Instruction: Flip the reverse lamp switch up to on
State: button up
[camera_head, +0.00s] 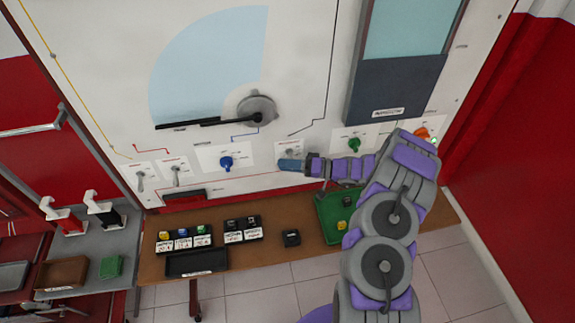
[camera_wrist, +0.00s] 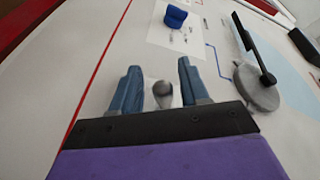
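My gripper (camera_head: 290,165) is at the white panel, just below a small grey toggle switch (camera_head: 292,153) on a white plate. In the wrist view my gripper (camera_wrist: 158,68) is open, with its two blue fingers apart. A grey rounded lever end (camera_wrist: 162,92) shows between the fingers, without clear contact. The fingers partly hide its plate. Two other grey toggle switches, one at far left (camera_head: 140,181) and one beside it (camera_head: 176,176), are on the panel. The labels are too small to read, so I cannot tell by name which is the reverse lamp switch.
A blue knob (camera_head: 226,162) is left of my gripper and shows in the wrist view (camera_wrist: 175,16). A wiper motor (camera_head: 257,108) with a black arm is above. A green knob (camera_head: 353,145) and an orange knob (camera_head: 422,134) are right. A brown bench (camera_head: 275,262) with trays is below.

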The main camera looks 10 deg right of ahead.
jog(key=shift+a, duration=0.3)
grip_shut()
jog(key=shift+s+r+m, duration=0.1)
jog(key=shift+r+m, duration=0.1)
jog(key=shift+m, duration=0.3)
jog(key=shift+d+r+m+g+h+p, duration=0.1)
jog(key=shift+r+m+g+h+p, duration=0.35)
jog(key=shift+m+p, duration=0.55)
jog(key=shift+a+r+m+g+h+p, duration=0.1)
jog(key=shift+r+m+g+h+p, duration=0.35)
jog(key=shift+m, duration=0.8)
jog(key=shift+d+r+m+g+h+p, duration=0.1)
jog(key=shift+r+m+g+h+p, duration=0.15)
jog(key=shift+r+m+p, duration=0.55)
jog(key=shift+f+m, duration=0.2)
jog(key=shift+m, duration=0.35)
